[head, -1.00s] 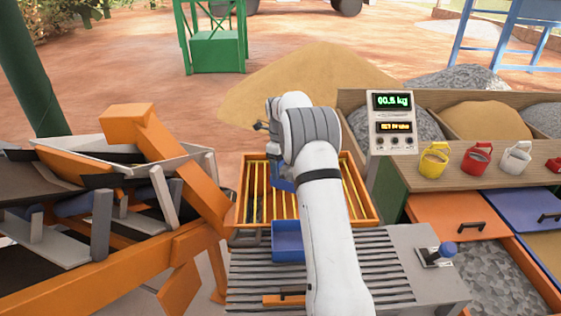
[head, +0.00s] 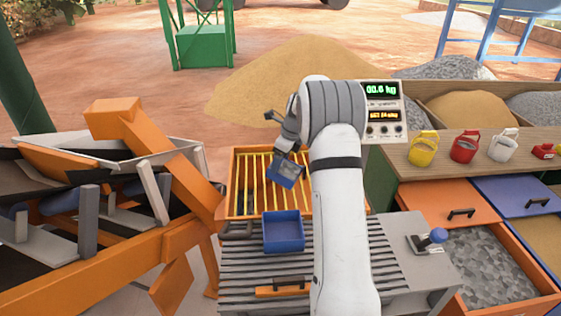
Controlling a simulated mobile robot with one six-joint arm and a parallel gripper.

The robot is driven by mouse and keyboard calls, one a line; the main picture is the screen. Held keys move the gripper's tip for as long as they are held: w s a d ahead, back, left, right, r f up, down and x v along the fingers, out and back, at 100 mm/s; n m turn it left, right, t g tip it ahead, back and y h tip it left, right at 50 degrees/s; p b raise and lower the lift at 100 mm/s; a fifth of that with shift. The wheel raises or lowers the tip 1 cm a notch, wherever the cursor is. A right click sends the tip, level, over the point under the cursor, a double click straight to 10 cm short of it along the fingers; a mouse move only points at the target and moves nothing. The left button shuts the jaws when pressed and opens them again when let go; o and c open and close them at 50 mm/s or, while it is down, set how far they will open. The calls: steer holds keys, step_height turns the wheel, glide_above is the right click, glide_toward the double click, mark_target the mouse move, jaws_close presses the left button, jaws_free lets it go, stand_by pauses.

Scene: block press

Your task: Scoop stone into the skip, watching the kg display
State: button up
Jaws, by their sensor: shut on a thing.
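My gripper (head: 282,148) is shut on a small blue scoop (head: 283,174). The scoop is tilted above the orange tray with yellow bars (head: 234,190), and some grey shows in it. Whether it touches the bars I cannot tell. A blue open box (head: 283,246) stands on the slatted top just in front of the tray; its inside looks empty. The kg display (head: 380,90) is lit green and seems to read 00.6 kg, partly beside my arm. Grey stone (head: 490,268) lies in an open drawer at the lower right. Which container is the skip is not marked.
A blue-knobbed lever (head: 437,236) sits on the grey machine top. An orange conveyor frame (head: 170,175) fills the left. Behind are bins of sand (head: 465,108) and stone.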

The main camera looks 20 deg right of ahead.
steer(key=shift+d, duration=0.1)
steer(key=shift+s+d+y+b, duration=0.15)
steer(key=shift+s+y+b, duration=0.15)
steer(key=shift+b, duration=0.6)
steer(key=shift+t, duration=0.3)
steer(key=shift+s+d+r+t+y+b, duration=0.2)
steer(key=shift+s+d+t+y+b, duration=0.85)
steer(key=shift+b, duration=2.2)
steer(key=s+d+t+y+b, duration=0.1)
steer(key=s+t+y+b, duration=0.1)
steer(key=b, duration=0.4)
steer(key=shift+d, duration=0.4)
steer(key=shift+d+r+t+y, duration=0.1)
steer(key=shift+r+t+y, duration=0.1)
steer(key=shift+t+y, duration=0.15)
